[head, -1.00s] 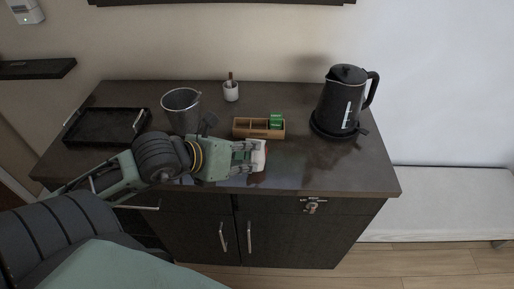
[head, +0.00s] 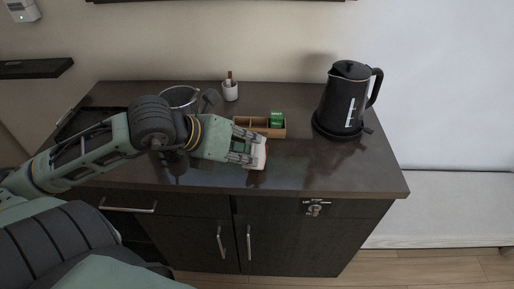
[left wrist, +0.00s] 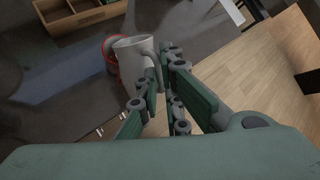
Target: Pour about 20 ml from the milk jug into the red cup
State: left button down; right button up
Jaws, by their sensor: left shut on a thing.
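My left gripper (head: 250,153) is shut on the white milk jug (head: 260,160) near the front of the counter. In the left wrist view the gripper (left wrist: 160,80) holds the jug (left wrist: 133,60) by its handle side. The red cup (left wrist: 109,48) shows partly behind the jug in that view, very close to it. I cannot tell whether they touch. The jug's contents and most of the cup are hidden. In the head view the cup is mostly hidden by the gripper and jug. My right gripper is not in view.
A wooden box (head: 246,122) with green packets (head: 276,119) stands just behind. A black kettle (head: 347,95) is at the right, a metal bucket (head: 179,95) and dark tray (head: 70,127) at the left. A white holder (head: 230,91) is at the back. The front right counter is clear.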

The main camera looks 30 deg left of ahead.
pick_arm(q)
jog(key=shift+w+a+r+g+p, duration=0.25)
jog(key=shift+r+g+p, duration=0.35)
jog(key=shift+p, duration=1)
jog(key=shift+d+f+h, duration=0.1)
jog(key=shift+f+h, duration=0.1)
jog(key=shift+h, duration=0.1)
jog(key=shift+s, duration=0.1)
jog(key=shift+s+d+r, duration=0.1)
jog(key=shift+s+d, duration=0.05)
jog(key=shift+s, duration=0.05)
jog(key=shift+r+n+p, duration=0.2)
jog(key=shift+n+p, duration=0.1)
jog(key=shift+p, duration=0.3)
jog(key=shift+w+r+g+p, duration=0.25)
jog(key=shift+g+p, duration=0.1)
jog(key=shift+g, duration=0.15)
dwell(0.4)
jog(key=shift+f, duration=0.1)
